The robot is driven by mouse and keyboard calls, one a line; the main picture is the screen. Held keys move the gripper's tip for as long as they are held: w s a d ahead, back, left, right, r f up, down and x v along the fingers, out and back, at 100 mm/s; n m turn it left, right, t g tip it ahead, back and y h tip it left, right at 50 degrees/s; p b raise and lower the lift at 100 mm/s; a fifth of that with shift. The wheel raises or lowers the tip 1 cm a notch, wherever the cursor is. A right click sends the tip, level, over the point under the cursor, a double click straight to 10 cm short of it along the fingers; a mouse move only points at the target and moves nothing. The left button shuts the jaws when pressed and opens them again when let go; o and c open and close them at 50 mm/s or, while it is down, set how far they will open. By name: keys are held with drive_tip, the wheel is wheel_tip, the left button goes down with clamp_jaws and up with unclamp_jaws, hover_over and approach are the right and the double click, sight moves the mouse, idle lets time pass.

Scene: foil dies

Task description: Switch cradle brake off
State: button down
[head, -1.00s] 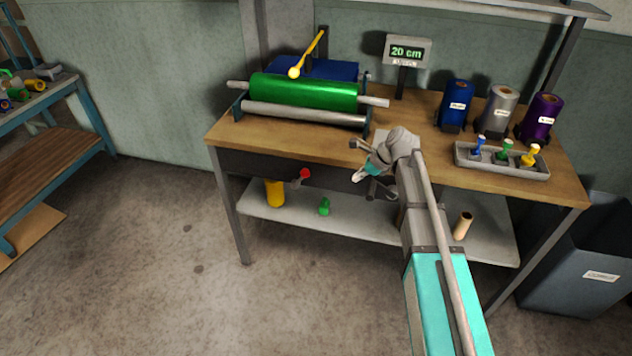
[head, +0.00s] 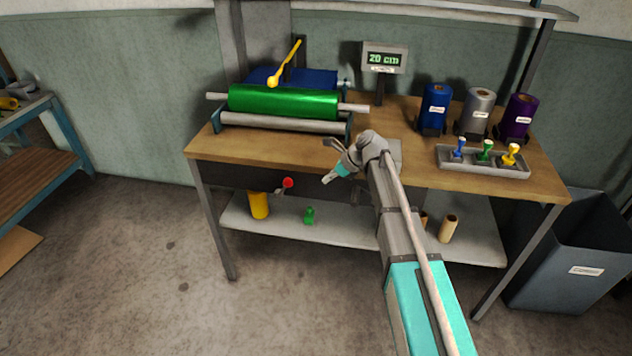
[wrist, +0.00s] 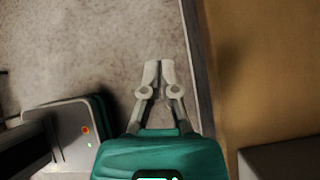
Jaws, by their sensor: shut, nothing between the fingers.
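A lever with a red knob (head: 288,183) sticks out from the dark front panel of the workbench, below the left part of the top. No label on it is readable. A green roll (head: 283,102) lies in a cradle (head: 218,121) at the left of the bench top, above this lever. My gripper (head: 328,180) is at the bench's front edge, to the right of the red knob and apart from it. In the wrist view my gripper (wrist: 159,67) has its two fingers together with nothing between them. The red knob does not show there.
A yellow-handled arm (head: 286,64) rises behind the green roll. A display (head: 384,57) reads 20 cm. Three rolls stand at the right behind a tray (head: 484,168) of small handles. A lower shelf (head: 350,232) holds several items. A bin (head: 572,250) stands at the right.

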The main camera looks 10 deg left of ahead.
sight(283, 189)
drive_tip(key=shift+b+x, duration=3.8)
drive_tip(key=shift+x, duration=1.2)
drive_tip(key=shift+w+a+r+p, duration=0.1)
drive_tip(key=shift+a+r+p, duration=0.35)
drive_tip(key=shift+p, duration=0.1)
drive_tip(key=shift+w+a+r+p, duration=0.1)
drive_tip(key=shift+a+r+p, duration=0.2)
drive_tip(key=shift+a, duration=0.3)
drive_tip(key=shift+w+a+r+p, duration=0.1)
drive_tip(key=shift+a+r+p, duration=0.15)
drive_tip(key=shift+a, duration=0.4)
drive_tip(key=shift+w+d+r, duration=0.1)
drive_tip(key=shift+d, duration=0.05)
drive_tip(key=shift+p, duration=0.35)
